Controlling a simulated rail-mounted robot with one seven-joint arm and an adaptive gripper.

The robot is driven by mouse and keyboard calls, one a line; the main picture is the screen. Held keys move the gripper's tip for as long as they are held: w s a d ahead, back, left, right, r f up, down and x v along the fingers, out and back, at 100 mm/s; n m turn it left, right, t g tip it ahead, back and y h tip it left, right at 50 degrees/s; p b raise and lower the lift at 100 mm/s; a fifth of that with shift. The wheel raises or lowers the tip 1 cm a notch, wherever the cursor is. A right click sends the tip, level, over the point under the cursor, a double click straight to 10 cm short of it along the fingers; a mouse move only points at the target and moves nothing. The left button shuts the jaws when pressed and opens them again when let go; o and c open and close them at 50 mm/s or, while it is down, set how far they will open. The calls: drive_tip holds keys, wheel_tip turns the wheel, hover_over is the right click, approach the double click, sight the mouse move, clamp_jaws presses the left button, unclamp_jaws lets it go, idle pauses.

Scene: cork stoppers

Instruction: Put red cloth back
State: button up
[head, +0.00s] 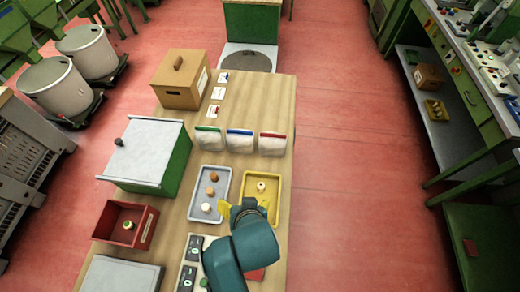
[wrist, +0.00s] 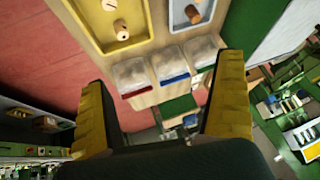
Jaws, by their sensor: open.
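A flat red piece (head: 256,274), perhaps the red cloth, lies at the table's near right edge, partly hidden by my arm. A pale pouch-like piece with a red edge (head: 272,145) stands at the right of a row of three; the wrist view also shows it (wrist: 132,76). Its neighbours have a blue edge (head: 240,142) and a green edge (head: 208,139). My gripper (head: 245,204) is open, with nothing seen between its yellow fingers. It is above the near part of the yellow tray (head: 273,177), nearer than the row.
A grey tray (head: 196,187) with three stoppers is left of the yellow tray, which holds a stopper (head: 261,186). A green cabinet (head: 150,150), a red bin (head: 112,231) and a cardboard box (head: 180,88) stand left. The table's right edge is close to my gripper.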

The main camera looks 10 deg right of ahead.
drive_tip(key=w+d+r+t, duration=0.1)
drive_tip(key=w+r+t, duration=0.15)
drive_tip(key=r, duration=0.75)
drive_tip(key=w+d+r+n+t, duration=0.15)
drive_tip(key=r+t, duration=0.25)
drive_tip(key=r, duration=0.5)
drive_tip(key=w+d+r+t, duration=0.2)
drive_tip(key=r+t, duration=0.2)
drive_tip(key=r, duration=0.6)
drive_tip(key=s+d+r+t, duration=0.1)
drive_tip(key=s+r+t, duration=0.1)
drive_tip(key=r, duration=0.5)
drive_tip(key=s+d+r+t+h, duration=0.1)
drive_tip(key=s+r+t, duration=0.2)
drive_tip(key=r, duration=0.4)
drive_tip(key=shift+s+r+n, duration=0.15)
drive_tip(key=shift+s+n, duration=0.2)
drive_tip(key=shift+s, duration=0.25)
wheel_tip(320, 180, up, 10)
drive_tip(key=p, duration=1)
drive_tip(key=shift+r, duration=0.25)
